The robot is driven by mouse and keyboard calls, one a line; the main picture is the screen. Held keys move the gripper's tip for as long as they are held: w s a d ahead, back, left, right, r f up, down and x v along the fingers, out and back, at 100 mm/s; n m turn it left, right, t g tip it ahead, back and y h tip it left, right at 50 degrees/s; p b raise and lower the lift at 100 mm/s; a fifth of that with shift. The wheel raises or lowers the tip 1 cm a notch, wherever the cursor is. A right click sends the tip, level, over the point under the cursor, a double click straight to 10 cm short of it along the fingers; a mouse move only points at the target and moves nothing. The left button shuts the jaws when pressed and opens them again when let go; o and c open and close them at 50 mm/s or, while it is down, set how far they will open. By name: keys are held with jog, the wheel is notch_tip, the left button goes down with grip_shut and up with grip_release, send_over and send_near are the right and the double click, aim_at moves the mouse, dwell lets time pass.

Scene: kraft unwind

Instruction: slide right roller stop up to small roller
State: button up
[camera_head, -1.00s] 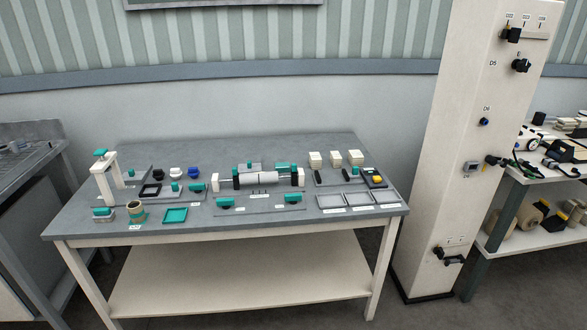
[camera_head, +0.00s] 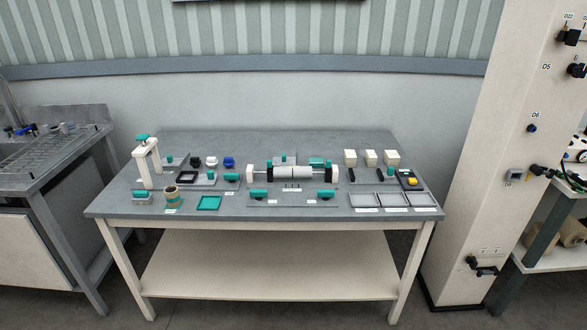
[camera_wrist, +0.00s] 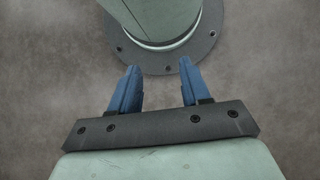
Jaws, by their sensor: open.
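A light grey roller (camera_head: 294,172) lies across a stand on the table, between white end blocks. Teal-topped black stops stand at both ends of it; the right stop (camera_head: 328,167) is beside the right white block (camera_head: 335,174), and the left stop (camera_head: 270,170) is near the left block (camera_head: 251,174). The roller looks split into segments; which one is the small roller I cannot tell. My gripper (camera_wrist: 158,92) shows only in the wrist view. Its two blue fingers are apart and empty, above bare floor and my round base flange, away from the table.
The front table edge is mostly clear.

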jog(key=shift+w, duration=0.1)
jog(key=w+a+r+m+t+y, duration=0.15)
jog(key=w+r+y, duration=0.3)
jog(key=w, duration=1.15)
jog(key=w+r+m+t+y, duration=0.3)
jog(key=w+r, duration=0.3)
jog(key=w, duration=1.1)
jog(key=w+d+r+t+y, duration=0.2)
jog(key=w+d+r, duration=0.1)
jog(key=w+r, duration=0.7)
jog(key=w+d+r+t+y, duration=0.1)
jog(key=w+d+r, duration=0.3)
jog(key=w+r, duration=0.5)
jog(key=w+d+r+t+y, duration=0.25)
jog(key=w+r, duration=0.45)
jog(key=r, duration=0.6)
notch_tip(320, 180, up, 18)
jog(key=r+n+g+h, duration=0.1)
jog(key=n+g+h, duration=0.3)
jog(key=h, duration=0.9)
send_over(329, 161)
jog(key=shift+n+t, duration=0.25)
jog(key=shift+t, duration=0.15)
jog(key=f, duration=1.4)
jog(key=shift+w, duration=0.2)
